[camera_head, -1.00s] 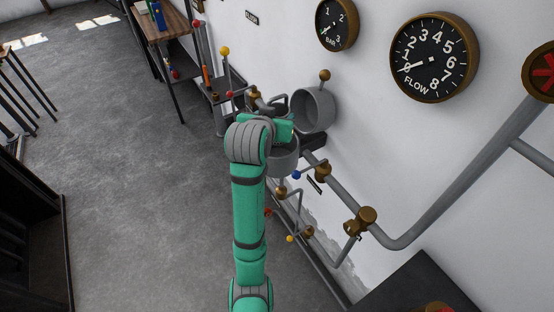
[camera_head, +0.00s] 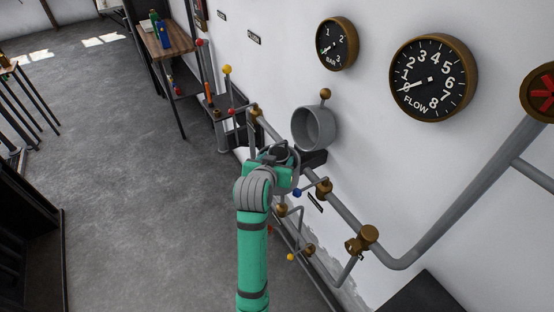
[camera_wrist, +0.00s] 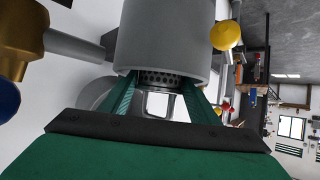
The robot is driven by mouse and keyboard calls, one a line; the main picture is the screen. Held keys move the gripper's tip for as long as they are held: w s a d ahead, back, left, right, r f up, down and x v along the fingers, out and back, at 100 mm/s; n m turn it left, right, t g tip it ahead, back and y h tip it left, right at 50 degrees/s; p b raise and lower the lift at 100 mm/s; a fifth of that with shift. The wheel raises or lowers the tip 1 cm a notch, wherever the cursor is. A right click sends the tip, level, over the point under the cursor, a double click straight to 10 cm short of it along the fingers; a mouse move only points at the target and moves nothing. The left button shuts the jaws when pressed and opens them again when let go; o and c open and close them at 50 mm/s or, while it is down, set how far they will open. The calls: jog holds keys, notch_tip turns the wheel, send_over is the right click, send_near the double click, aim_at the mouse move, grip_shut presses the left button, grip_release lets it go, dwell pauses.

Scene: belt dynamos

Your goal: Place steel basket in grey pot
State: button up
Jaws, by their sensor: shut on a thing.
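The grey pot (camera_wrist: 165,38) fills the top middle of the wrist view; it also shows in the head view (camera_head: 288,180), partly behind my gripper (camera_head: 272,160). The steel basket (camera_wrist: 158,78) shows a dark perforated band at the pot's rim, with a bright metal handle. Its far part is hidden by the pot's wall, so I cannot tell how deep it sits. In the wrist view my gripper (camera_wrist: 158,102) has its green fingers on both sides of the handle, shut on the basket.
A hollow grey lid (camera_head: 314,128) with a brass knob stands open against the wall beside the pot. Pipes with brass joints (camera_head: 362,238), a yellow ball (camera_wrist: 226,35) and a blue ball (camera_head: 297,192) are close by. Two gauges hang above.

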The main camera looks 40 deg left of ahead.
jog(key=o, duration=1.3)
jog(key=shift+f, duration=0.1)
jog(key=shift+s+d+r, duration=0.1)
jog(key=shift+s+r, duration=0.1)
jog(key=shift+r, duration=0.05)
jog(key=v, duration=1.1)
jog(key=shift+s+r, duration=0.1)
jog(key=shift+s, duration=0.2)
